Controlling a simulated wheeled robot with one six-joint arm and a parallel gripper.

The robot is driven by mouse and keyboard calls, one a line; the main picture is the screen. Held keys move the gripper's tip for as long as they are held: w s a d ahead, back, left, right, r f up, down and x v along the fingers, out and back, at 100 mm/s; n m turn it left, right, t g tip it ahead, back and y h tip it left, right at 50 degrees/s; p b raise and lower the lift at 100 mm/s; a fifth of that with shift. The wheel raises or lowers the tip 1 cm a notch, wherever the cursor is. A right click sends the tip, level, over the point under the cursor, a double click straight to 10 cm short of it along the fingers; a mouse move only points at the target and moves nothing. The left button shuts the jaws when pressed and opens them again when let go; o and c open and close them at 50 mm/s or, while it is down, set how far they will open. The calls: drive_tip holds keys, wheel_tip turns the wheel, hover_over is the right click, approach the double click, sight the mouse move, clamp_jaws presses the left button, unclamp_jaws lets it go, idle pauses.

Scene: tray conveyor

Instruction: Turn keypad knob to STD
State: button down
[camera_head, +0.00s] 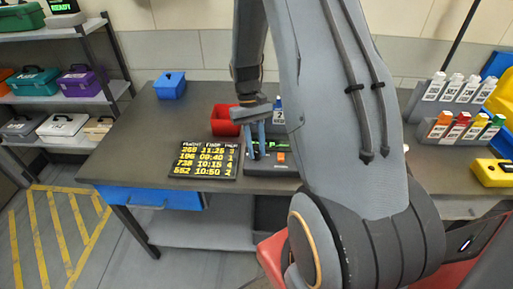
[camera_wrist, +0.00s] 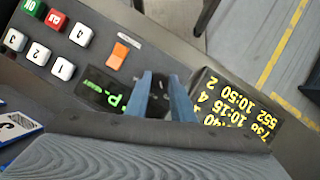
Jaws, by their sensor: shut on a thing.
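The keypad (camera_head: 262,168) is a dark grey box on the table in the head view. In the wrist view it (camera_wrist: 100,32) shows white numbered buttons, a red and a green button, an orange switch (camera_wrist: 118,54) and a small screen with green text (camera_wrist: 100,88). My gripper (camera_head: 255,152) points down at the keypad's left part. In the wrist view its two blue fingers (camera_wrist: 163,88) are shut on the dark knob (camera_wrist: 159,86), beside the screen. The knob is mostly hidden by the fingers. Its pointer and any marks around it cannot be read.
A black board with yellow digits (camera_head: 203,162) lies just left of the keypad. A red bin (camera_head: 224,122) stands behind it and a blue bin (camera_head: 170,86) at the back left. Racked bottles (camera_head: 462,126) and a yellow case (camera_head: 491,173) are at right. My arm hides the table's middle.

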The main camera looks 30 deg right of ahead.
idle(0.4)
drive_tip(key=c, duration=1.6)
unclamp_jaws()
drive_tip(key=shift+o, duration=0.2)
drive_tip(key=shift+w+r, duration=0.1)
drive_tip(key=b+v, duration=0.2)
drive_tip(key=v, duration=0.5)
drive_tip(key=shift+r, duration=0.35)
